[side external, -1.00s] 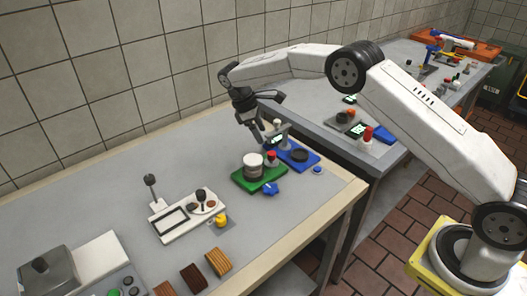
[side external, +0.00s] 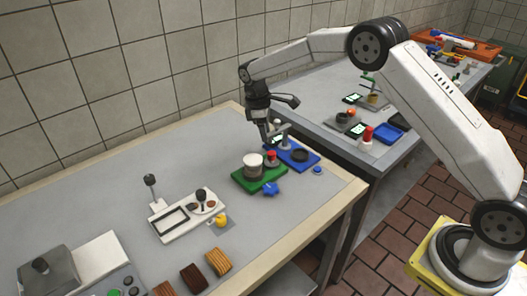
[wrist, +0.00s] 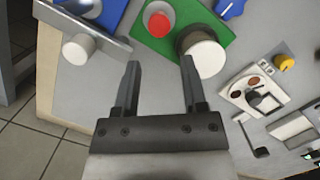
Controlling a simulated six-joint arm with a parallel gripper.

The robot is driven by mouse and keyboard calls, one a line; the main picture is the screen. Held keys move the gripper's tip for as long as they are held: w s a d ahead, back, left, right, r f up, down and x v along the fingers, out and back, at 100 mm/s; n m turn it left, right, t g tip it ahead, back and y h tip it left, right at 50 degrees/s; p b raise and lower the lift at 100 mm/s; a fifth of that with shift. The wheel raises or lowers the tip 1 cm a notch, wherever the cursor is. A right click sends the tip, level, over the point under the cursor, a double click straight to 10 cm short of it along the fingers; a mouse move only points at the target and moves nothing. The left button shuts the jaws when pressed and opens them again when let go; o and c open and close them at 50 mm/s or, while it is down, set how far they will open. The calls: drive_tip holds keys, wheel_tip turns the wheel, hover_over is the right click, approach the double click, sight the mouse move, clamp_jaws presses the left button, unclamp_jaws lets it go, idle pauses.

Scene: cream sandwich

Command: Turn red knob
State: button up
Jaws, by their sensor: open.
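The red knob (side external: 271,157) stands on the green board (side external: 246,180), just right of a white-topped cylinder (side external: 253,161). In the wrist view the red knob (wrist: 159,24) sits on a pale round base on the green board (wrist: 185,12), beyond my fingertips. My gripper (side external: 268,141) points down, close above and behind the red knob. In the wrist view my gripper (wrist: 160,64) is open, with nothing between its fingers. The right finger is near the white-topped cylinder (wrist: 207,57) in the picture; contact cannot be told.
A blue board (side external: 316,163) with a dark disc lies right of the green board, and a blue knob (side external: 271,189) lies in front. A white device (side external: 180,232) and a yellow knob (side external: 220,220) stand left. A second table (side external: 315,98) is behind right.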

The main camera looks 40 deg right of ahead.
sight(272, 153)
drive_tip(key=shift+s+d+r+m+t+y, duration=0.2)
drive_tip(key=shift+s+d+m+t+y, duration=0.1)
drive_tip(key=shift+s+d+t+y, duration=0.45)
drive_tip(key=shift+a+f, duration=0.1)
drive_tip(key=shift+f, duration=3.85)
clamp_jaws()
